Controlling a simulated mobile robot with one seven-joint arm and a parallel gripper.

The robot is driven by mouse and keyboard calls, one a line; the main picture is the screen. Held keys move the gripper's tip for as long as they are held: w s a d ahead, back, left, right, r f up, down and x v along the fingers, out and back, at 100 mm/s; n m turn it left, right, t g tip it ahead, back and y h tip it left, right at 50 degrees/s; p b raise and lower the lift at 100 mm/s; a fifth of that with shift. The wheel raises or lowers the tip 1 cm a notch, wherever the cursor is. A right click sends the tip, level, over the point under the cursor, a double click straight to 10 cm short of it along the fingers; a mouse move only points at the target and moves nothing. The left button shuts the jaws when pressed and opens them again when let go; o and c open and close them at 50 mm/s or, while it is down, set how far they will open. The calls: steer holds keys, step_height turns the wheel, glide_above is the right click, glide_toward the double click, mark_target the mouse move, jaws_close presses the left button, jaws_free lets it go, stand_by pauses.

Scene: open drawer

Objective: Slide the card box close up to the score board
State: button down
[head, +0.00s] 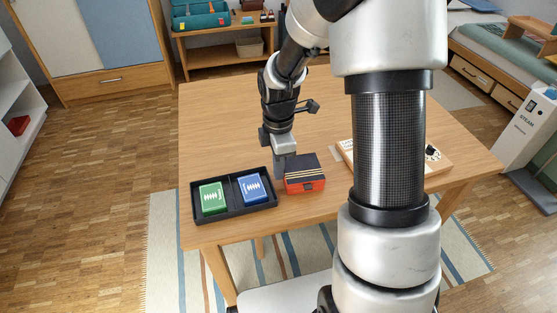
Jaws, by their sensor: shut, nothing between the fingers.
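The card box (305,184), orange-red with a dark striped lid, sits on the wooden table near its front edge. The score board (437,162), a pale wooden board, lies farther right on the table and is partly hidden behind my arm. A strip of table shows between the card box and the board's visible left end, so they are apart. My gripper (280,176) is shut and empty, pointing down at the left side of the card box, between it and the black tray. I cannot tell whether it touches the box.
A black two-compartment tray (235,211) stands just left of the card box, with a green card deck (212,197) and a blue card deck (251,188) in it. The table (225,115) is clear behind them. My arm hides part of its right side.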

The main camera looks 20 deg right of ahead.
mark_target(310, 167)
steer(key=shift+f, duration=0.35)
steer(key=d+p, duration=0.3)
steer(key=d, duration=0.5)
steer(key=shift+d+r+p, duration=0.15)
steer(key=shift+d+p, duration=0.05)
steer(key=shift+p, duration=0.1)
steer(key=shift+d, duration=0.2)
